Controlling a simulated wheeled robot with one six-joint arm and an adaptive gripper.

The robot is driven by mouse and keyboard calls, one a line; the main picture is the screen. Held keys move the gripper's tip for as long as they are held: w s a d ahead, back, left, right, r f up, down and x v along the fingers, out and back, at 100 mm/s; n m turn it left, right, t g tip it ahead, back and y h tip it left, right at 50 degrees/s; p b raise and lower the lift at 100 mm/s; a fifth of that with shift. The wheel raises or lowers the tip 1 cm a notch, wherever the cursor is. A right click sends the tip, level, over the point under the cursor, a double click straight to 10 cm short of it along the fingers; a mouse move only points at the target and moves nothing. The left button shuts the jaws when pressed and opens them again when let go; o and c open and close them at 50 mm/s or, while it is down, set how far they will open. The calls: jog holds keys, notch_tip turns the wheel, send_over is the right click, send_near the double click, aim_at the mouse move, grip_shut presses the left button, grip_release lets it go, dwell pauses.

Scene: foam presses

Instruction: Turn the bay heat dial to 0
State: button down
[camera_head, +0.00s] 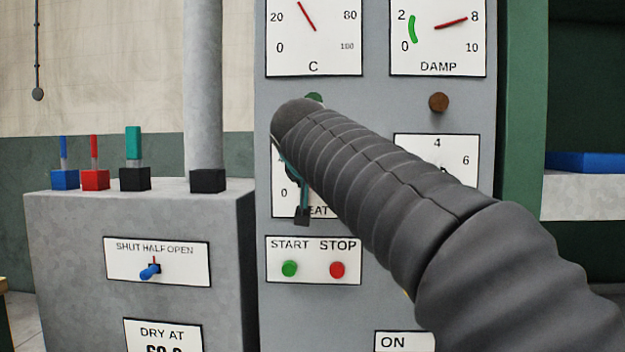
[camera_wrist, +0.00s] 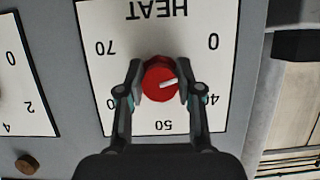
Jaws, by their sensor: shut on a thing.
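The heat dial's red knob (camera_wrist: 156,74) sits on a white plate (camera_wrist: 190,122) lettered HEAT, upside down in the wrist view. My gripper (camera_wrist: 161,83) has one finger on each side of the knob and is shut on it. The knob's white pointer points right in the wrist view, tilted slightly towards the top, below the 0 mark. The 70 and 50 marks show; other numbers are partly covered by my fingers. In the head view my arm hides the knob and most of the heat plate (camera_head: 280,178); its 0 shows at the left.
Below the heat plate are a green START button (camera_head: 290,268) and a red STOP button (camera_head: 337,270). A brown knob (camera_head: 438,102) sits under the DAMP gauge (camera_head: 438,52). A grey cabinet (camera_head: 62,275) with several coloured levers stands at left.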

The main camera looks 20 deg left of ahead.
jog(key=shift+f+n+h, duration=0.2)
jog(key=shift+n+h, duration=0.3)
jog(key=shift+n, duration=0.3)
jog(key=c, duration=1.9)
grip_release()
jog(key=o, duration=1.1)
jog(key=shift+o, duration=0.2)
jog(key=shift+r, duration=0.1)
jog(key=v, duration=1.2)
jog(key=shift+a, duration=0.1)
